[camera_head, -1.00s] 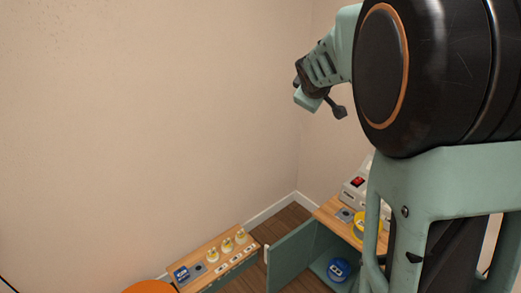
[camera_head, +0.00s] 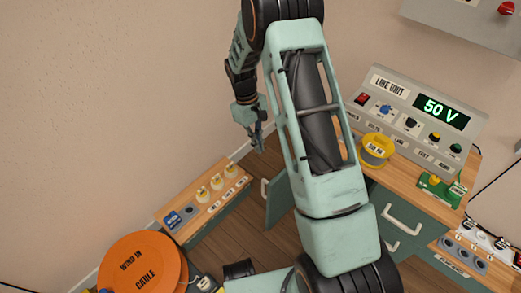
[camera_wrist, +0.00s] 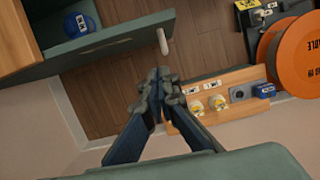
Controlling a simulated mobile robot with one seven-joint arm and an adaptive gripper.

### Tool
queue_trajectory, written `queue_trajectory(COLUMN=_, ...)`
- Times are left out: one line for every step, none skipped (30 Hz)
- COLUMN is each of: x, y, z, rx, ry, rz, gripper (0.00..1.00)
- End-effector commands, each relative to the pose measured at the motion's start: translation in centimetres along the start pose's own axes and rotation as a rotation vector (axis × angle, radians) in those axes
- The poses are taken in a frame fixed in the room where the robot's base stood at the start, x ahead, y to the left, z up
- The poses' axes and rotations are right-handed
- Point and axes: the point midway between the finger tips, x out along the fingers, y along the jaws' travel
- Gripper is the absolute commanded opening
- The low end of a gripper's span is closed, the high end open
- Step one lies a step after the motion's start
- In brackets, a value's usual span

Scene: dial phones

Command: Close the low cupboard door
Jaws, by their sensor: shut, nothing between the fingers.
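The low cupboard door (camera_head: 279,200) is a teal panel standing open to the left of the bench, partly hidden behind my arm. In the wrist view the door (camera_wrist: 118,36) is seen from above, with a pale handle (camera_wrist: 162,40) near its free end. The cupboard's inside shows at the upper left of that view, with a blue round item (camera_wrist: 80,24) in it. My gripper (camera_head: 257,145) is shut and empty, above the floor near the door. In the wrist view my gripper (camera_wrist: 160,76) points toward the handle and looks apart from it.
A low wooden-topped unit (camera_head: 207,201) with pale knobs stands left of the door. An orange cable reel (camera_head: 140,264) is at the lower left. The bench at right bears the line unit (camera_head: 415,112) and a yellow round item (camera_head: 376,150). Wooden floor (camera_head: 235,240) shows between.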

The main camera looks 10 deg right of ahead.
Motion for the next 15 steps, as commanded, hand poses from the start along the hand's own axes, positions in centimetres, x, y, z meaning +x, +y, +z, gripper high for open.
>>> queue_trajectory(x=1.3, y=0.0, z=0.1, rx=0.000, ry=-0.005, rz=-0.002, gripper=0.00)
queue_trajectory(x=1.9, y=0.0, z=0.0, rx=0.000, ry=-0.004, rz=-0.001, gripper=0.00)
queue_trajectory(x=2.8, y=0.0, z=0.0, rx=0.000, ry=-0.003, rz=-0.001, gripper=0.00)
queue_trajectory(x=3.5, y=0.0, z=0.0, rx=0.000, ry=-0.004, rz=-0.001, gripper=0.00)
queue_trajectory(x=4.2, y=0.0, z=0.0, rx=0.000, ry=-0.003, rz=-0.001, gripper=0.00)
queue_trajectory(x=5.1, y=0.0, z=0.0, rx=0.000, ry=-0.004, rz=-0.001, gripper=0.00)
queue_trajectory(x=5.8, y=0.0, z=0.1, rx=0.001, ry=-0.004, rz=0.000, gripper=0.00)
queue_trajectory(x=6.4, y=0.1, z=0.0, rx=0.001, ry=-0.003, rz=0.000, gripper=0.00)
queue_trajectory(x=7.3, y=0.1, z=0.0, rx=0.001, ry=-0.003, rz=0.000, gripper=0.00)
queue_trajectory(x=7.9, y=0.1, z=0.0, rx=0.001, ry=-0.003, rz=0.000, gripper=0.00)
queue_trajectory(x=8.5, y=0.1, z=0.0, rx=0.000, ry=-0.002, rz=0.001, gripper=0.00)
queue_trajectory(x=8.7, y=0.2, z=0.4, rx=0.002, ry=-0.001, rz=0.002, gripper=0.00)
queue_trajectory(x=8.6, y=0.2, z=0.9, rx=0.002, ry=0.000, rz=0.002, gripper=0.00)
queue_trajectory(x=8.6, y=0.2, z=1.3, rx=0.001, ry=0.001, rz=0.003, gripper=0.00)
queue_trajectory(x=8.7, y=0.2, z=1.8, rx=0.001, ry=0.001, rz=0.003, gripper=0.00)
